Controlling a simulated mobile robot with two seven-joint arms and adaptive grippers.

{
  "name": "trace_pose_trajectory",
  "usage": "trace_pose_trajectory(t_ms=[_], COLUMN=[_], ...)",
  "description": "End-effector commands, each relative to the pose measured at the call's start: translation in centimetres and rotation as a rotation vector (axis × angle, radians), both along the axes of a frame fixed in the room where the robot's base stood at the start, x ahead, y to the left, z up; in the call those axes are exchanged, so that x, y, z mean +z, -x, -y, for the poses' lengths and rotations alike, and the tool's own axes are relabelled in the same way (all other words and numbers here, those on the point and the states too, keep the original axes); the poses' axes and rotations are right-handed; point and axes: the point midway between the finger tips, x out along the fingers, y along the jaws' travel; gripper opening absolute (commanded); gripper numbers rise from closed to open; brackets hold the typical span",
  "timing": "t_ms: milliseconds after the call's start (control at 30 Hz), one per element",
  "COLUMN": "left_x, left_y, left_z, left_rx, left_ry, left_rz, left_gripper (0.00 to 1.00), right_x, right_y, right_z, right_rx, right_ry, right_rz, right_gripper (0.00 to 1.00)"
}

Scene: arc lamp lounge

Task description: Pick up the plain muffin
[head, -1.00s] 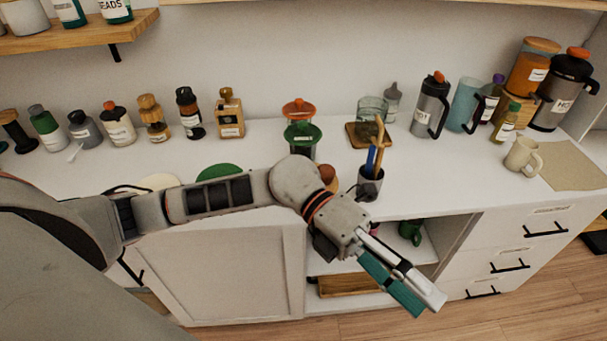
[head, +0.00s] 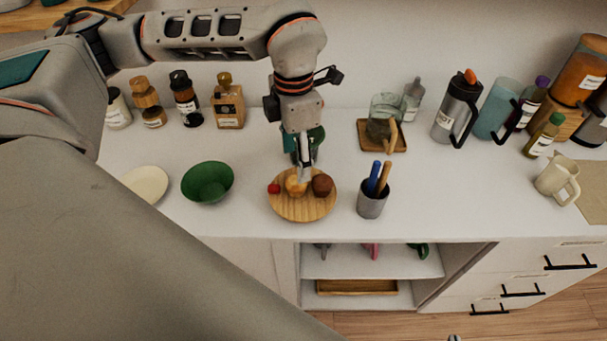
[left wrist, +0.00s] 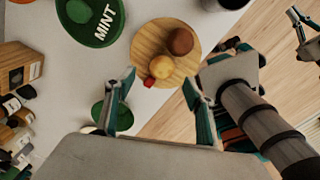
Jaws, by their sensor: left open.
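The plain muffin (head: 293,188), pale golden, sits on a round wooden plate (head: 303,214) between a dark brown muffin (head: 323,185) and a small red item (head: 273,188). My left gripper (head: 303,172) points down over the plate, and a finger partly hides the plain muffin. In the left wrist view the jaws (left wrist: 157,92) are open and empty, with the plain muffin (left wrist: 160,65) ahead, between the lines of the fingers. Whether a finger touches it I cannot tell. A gripper-like part (left wrist: 305,40) at the right edge may be my right gripper, but its jaws are unclear.
A green bowl (head: 208,183) and a pale plate (head: 146,184) stand left of the wooden plate. A grey cup (head: 371,206) with utensils stands close on its right. The counter's front edge is near.

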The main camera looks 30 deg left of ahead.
Motion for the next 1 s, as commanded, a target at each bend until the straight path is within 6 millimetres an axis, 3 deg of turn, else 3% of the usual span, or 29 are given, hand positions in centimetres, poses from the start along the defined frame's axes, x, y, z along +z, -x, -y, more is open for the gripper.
trace_pose_trajectory(t_ms=[200, 500, 833, 1000], left_x=[-2.3, -6.3, -7.0, -7.0], left_y=[0.1, 0.2, 0.2, 0.2], left_z=[0.1, 0.2, 0.3, 0.3], left_rx=[-0.002, -0.001, -0.001, -0.001], left_ry=[0.001, 0.002, 0.002, 0.003], left_rz=[-0.003, -0.004, -0.002, -0.001], left_gripper=[0.54, 0.54, 0.54, 0.14], right_x=[-1.7, -0.7, -0.1, -0.3], right_y=[1.9, 1.0, 0.6, 0.7], right_z=[-0.1, -0.1, -0.1, -0.1], right_rx=[0.003, 0.003, 0.002, 0.001], right_ry=[0.004, 0.003, 0.000, 0.001], right_rz=[-0.042, -0.024, -0.013, -0.016], right_gripper=[0.00, 0.00, 0.00, 0.00])
